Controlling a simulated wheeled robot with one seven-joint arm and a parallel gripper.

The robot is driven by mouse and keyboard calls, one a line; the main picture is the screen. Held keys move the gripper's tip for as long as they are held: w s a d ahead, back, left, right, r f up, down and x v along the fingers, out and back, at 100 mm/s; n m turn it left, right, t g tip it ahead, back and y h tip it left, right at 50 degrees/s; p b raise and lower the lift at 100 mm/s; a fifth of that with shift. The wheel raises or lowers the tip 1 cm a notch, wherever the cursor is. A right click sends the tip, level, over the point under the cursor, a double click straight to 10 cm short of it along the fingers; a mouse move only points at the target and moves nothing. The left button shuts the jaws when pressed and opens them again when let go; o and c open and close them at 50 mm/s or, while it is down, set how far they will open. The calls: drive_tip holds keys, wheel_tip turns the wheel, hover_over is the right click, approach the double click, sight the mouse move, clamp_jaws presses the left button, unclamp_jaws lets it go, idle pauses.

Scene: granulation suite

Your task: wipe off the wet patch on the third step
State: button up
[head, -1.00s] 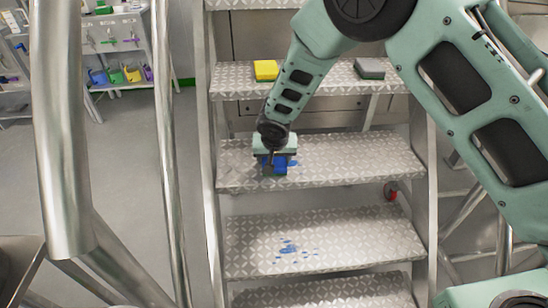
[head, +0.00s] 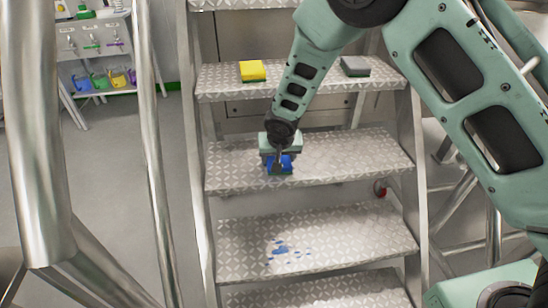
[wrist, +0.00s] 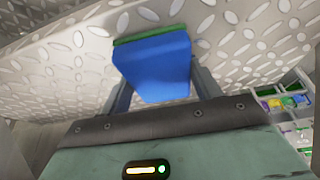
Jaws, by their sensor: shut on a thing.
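My gripper (head: 280,155) is shut on a blue sponge (head: 282,166) with a green layer. The sponge is low over the left part of a patterned metal step (head: 345,158), apparently on its surface. In the wrist view, the sponge (wrist: 153,66) sits between the two fingers, close to the patterned metal. No blue wet mark shows on the bare part of this step; what lies under the sponge and gripper is hidden. The step below (head: 350,235) carries blue wet splashes (head: 281,250) left of its middle.
A yellow sponge (head: 252,70) and a grey block (head: 355,66) lie on the step above. Steel handrails (head: 150,150) stand left of the stairs. A rack (head: 98,50) with coloured scoops stands at the back left. The held step is clear to the right.

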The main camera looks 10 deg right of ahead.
drive_tip(key=shift+d+f+b, duration=0.15)
drive_tip(key=shift+d+b, duration=0.15)
drive_tip(key=shift+d, duration=1.45)
drive_tip(key=shift+a, duration=0.1)
